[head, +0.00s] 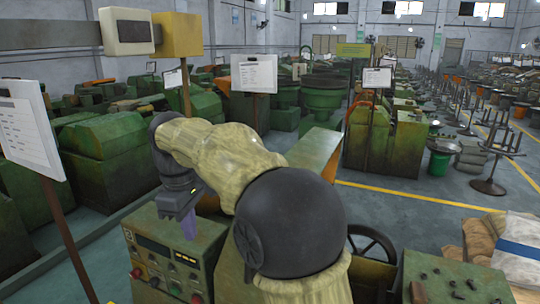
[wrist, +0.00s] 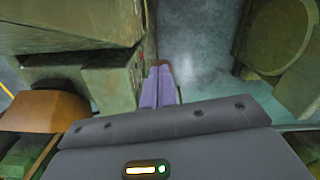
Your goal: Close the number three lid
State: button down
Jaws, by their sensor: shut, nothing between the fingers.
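A sign on a post (head: 30,130) stands at the near left. A black handwheel (head: 372,245) and a green box (head: 450,280) are at the lower right. Cardboard and sacks (head: 510,240) lie farther right. Open floor (head: 400,200) with a yellow line lies beyond.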

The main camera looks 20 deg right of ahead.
jog(key=s+r+n+y, duration=0.1)
jog(key=r+n, duration=0.1)
jog(key=r, duration=0.7)
jog(key=s+a+r+n+p, duration=0.1)
jog(key=s+r+n, duration=0.1)
jog(key=r, duration=0.7)
jog(key=shift+a+r+n+y, duration=0.2)
jog(key=shift+r+n+y, duration=0.1)
jog(key=shift+r+y, duration=0.1)
jog(key=shift+s, duration=0.15)
